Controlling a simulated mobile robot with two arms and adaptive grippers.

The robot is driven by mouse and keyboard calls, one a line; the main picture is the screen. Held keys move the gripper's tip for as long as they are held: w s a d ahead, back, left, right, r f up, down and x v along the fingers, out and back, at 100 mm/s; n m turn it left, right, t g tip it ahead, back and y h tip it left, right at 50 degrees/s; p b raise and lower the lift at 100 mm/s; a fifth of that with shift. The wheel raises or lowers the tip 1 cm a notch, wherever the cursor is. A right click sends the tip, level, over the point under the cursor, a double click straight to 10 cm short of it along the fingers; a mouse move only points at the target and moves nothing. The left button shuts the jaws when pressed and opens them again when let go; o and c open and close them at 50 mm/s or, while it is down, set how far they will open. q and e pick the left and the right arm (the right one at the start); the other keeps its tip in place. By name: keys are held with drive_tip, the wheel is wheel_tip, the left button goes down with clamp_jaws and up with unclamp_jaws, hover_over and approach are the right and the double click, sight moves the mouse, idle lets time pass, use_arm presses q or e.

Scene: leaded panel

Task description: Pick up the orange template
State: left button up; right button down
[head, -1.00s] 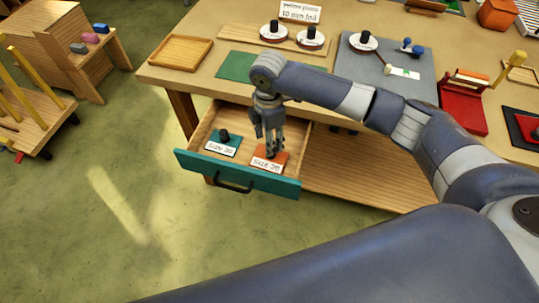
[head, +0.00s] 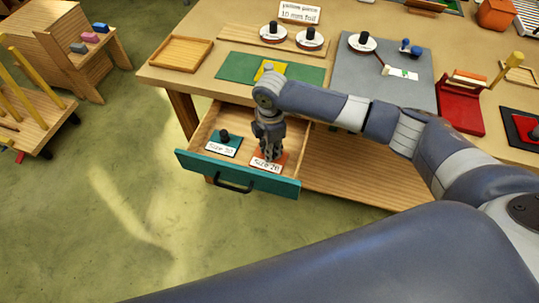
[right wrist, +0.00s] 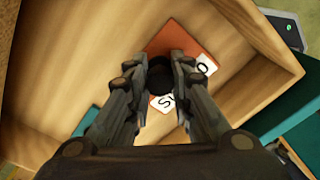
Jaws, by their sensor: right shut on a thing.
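The orange template (head: 267,164) lies in the open drawer, on its right side, with a white label that reads Size 20. It also shows in the right wrist view (right wrist: 192,38), with a black knob (right wrist: 160,72) on it. My right gripper (head: 269,153) reaches down into the drawer over the template. In the right wrist view its fingers (right wrist: 159,80) are shut on the knob, one on each side. The template appears to rest on the drawer floor; I cannot tell any lift. My left gripper is not in view.
A teal template (head: 222,144) with a black knob lies to the left in the same drawer (head: 236,174). The drawer walls stand close around my right gripper. On the table above are a green mat (head: 235,66), a yellow piece (head: 268,67) and a wooden tray (head: 180,53).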

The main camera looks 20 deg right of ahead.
wheel_tip(320, 180, up, 10)
drive_tip(key=shift+r+b, duration=0.1)
drive_tip(key=shift+b, duration=0.5)
drive_tip(key=c, duration=2.1)
unclamp_jaws()
clamp_jaws()
drive_tip(key=shift+s, duration=0.1)
